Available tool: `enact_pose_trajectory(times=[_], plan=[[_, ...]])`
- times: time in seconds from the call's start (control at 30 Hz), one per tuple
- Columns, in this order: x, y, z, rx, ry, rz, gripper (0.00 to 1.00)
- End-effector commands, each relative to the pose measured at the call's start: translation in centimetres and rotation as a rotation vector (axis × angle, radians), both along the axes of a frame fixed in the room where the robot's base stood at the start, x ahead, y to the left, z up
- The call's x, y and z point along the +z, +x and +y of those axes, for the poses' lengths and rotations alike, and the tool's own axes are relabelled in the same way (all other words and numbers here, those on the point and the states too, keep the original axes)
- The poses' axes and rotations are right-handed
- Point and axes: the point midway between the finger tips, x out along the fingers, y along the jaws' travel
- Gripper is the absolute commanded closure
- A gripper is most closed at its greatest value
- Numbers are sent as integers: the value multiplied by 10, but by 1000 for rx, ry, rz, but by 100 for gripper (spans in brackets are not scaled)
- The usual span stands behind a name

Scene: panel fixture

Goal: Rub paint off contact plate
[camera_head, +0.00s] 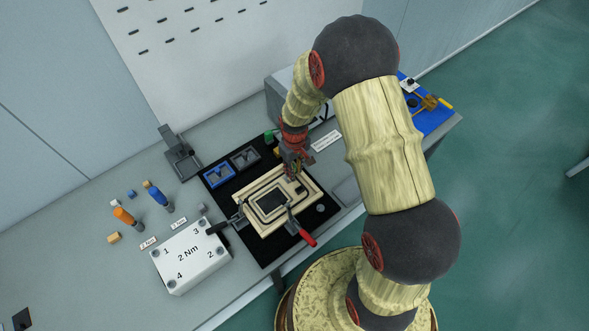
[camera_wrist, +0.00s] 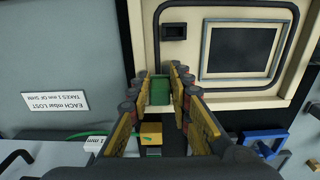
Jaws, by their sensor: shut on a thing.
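My gripper (camera_wrist: 160,88) is shut on a green block (camera_wrist: 158,92), which sits between its fingertips. In the head view my gripper (camera_head: 293,170) is over the far edge of the cream panel (camera_head: 247,183). The panel (camera_wrist: 222,7) has a black groove and a large dark rectangle (camera_wrist: 240,50). A small dark rectangle (camera_wrist: 174,31) lies on the panel just beyond my fingertips. I cannot tell whether it is the contact plate, and no paint can be made out. I cannot tell whether the block touches the panel.
Clamps, one with a red handle (camera_head: 307,237), stand at the panel's edges. A white box marked 2 Nm (camera_head: 190,258) is at the left. Two drivers stand behind it. Blue (camera_head: 219,176) and grey (camera_head: 245,157) holders lie on the black mat. A yellow block (camera_wrist: 151,133) lies below my fingers.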

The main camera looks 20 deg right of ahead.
Motion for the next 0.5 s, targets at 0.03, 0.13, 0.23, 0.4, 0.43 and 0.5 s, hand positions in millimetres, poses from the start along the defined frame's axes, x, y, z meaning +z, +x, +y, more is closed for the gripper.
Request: enact_pose_trajectory(times=[0.03,0.13,0.23,0.4,0.43,0.5], plan=[[-1,0,0,0,0,0,100],[-3,0,0,0,0,0,100],[-5,0,0,0,0,0,100],[-7,0,0,0,0,0,100],[-6,0,0,0,0,0,100],[-6,-1,2,1,0,0,100]])
